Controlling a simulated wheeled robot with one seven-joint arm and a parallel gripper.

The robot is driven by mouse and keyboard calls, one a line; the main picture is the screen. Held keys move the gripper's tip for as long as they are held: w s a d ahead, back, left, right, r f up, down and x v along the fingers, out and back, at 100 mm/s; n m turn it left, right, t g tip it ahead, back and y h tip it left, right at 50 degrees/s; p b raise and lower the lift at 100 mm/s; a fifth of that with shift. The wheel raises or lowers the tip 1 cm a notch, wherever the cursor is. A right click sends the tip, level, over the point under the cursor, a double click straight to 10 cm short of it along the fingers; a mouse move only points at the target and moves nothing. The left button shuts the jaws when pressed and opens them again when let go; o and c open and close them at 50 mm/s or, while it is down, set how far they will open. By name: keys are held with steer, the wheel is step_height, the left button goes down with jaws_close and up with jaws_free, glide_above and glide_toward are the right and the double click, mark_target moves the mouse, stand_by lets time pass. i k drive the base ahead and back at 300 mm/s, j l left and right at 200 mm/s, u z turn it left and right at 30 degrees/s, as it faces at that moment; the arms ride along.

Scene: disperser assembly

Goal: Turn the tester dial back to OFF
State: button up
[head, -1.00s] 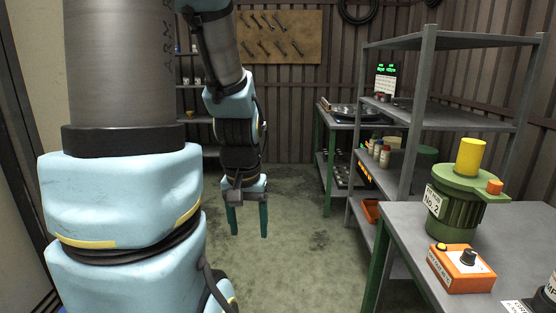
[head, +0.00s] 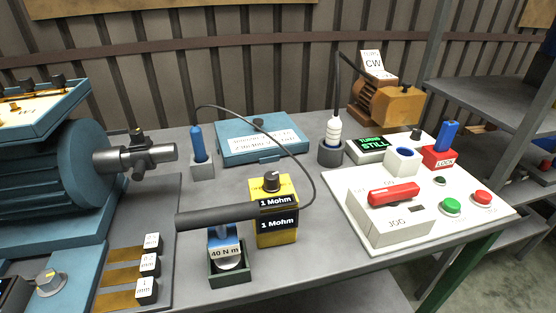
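The tester (head: 283,233) is a yellow box standing near the middle of the workbench. Its dark round dial (head: 272,181) is on the top, and two black labels on its front both read "1 Mohm". The dial's pointer setting is too small to read. A dark cable loops from the tester area up and over to the left. A blue probe (head: 197,144) stands in a grey holder behind and to the left, and a white-banded probe (head: 334,129) stands in a dark holder behind and to the right. My gripper is out of view.
A white control panel (head: 368,237) with a red JOG switch is to the right. A blue motor (head: 60,180) fills the left.

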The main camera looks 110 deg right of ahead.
mark_target(272, 184)
steer(key=k+z, duration=0.15)
steer(key=z, duration=0.2)
steer(key=k+l+z, duration=0.1)
steer(key=z, duration=0.3)
steer(key=k+l+z, duration=0.15)
steer(key=z, duration=0.2)
steer(key=k, duration=0.05)
